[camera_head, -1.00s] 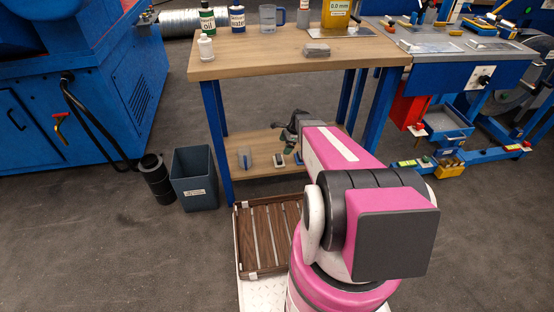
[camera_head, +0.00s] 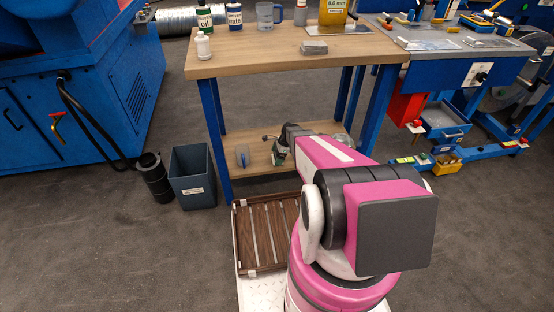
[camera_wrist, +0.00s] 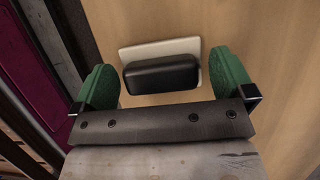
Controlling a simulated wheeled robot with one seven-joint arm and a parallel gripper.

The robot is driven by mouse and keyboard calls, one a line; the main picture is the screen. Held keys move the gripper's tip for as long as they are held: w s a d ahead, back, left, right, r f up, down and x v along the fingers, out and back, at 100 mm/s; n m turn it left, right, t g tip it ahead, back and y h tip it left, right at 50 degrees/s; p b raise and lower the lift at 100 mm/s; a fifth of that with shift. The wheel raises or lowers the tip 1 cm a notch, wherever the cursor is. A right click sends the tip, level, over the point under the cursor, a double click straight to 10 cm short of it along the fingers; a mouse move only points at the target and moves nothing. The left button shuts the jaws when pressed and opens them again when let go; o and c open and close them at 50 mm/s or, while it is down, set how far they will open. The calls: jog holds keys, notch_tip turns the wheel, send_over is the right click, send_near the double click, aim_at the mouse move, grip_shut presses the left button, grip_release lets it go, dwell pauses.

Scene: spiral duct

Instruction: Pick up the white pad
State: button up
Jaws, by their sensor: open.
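The white pad (camera_wrist: 158,49) is a flat cream plate with a black rounded block (camera_wrist: 162,75) on top. It lies on the table's wooden lower shelf (camera_head: 250,181). In the wrist view it sits between the two green fingers of my gripper (camera_wrist: 164,66), with a gap on each side. My gripper is open and holds nothing; its height above the shelf is hard to judge. In the head view my gripper (camera_head: 277,151) is over the lower shelf and hides the pad.
A small grey-blue item (camera_head: 242,156) stands left of my gripper on the shelf. The tabletop (camera_head: 260,62) is above, carrying bottles, a jug and a grey block (camera_head: 313,47). Blue table legs (camera_head: 214,130) flank the shelf. A bin (camera_head: 192,176) and a slatted crate (camera_head: 262,240) are nearby.

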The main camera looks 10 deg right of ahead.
jog(key=c, duration=0.7)
jog(key=shift+o, duration=0.2)
jog(key=shift+r, duration=0.55)
notch_tip(320, 180, up, 3)
jog(key=shift+f, duration=0.1)
jog(key=s+a+r, duration=0.6)
jog(key=a+r, duration=0.1)
jog(key=a, duration=0.2)
jog(key=shift+s+a, duration=0.25)
jog(key=shift+a, duration=0.05)
jog(key=o, duration=0.4)
jog(key=shift+c, duration=1.4)
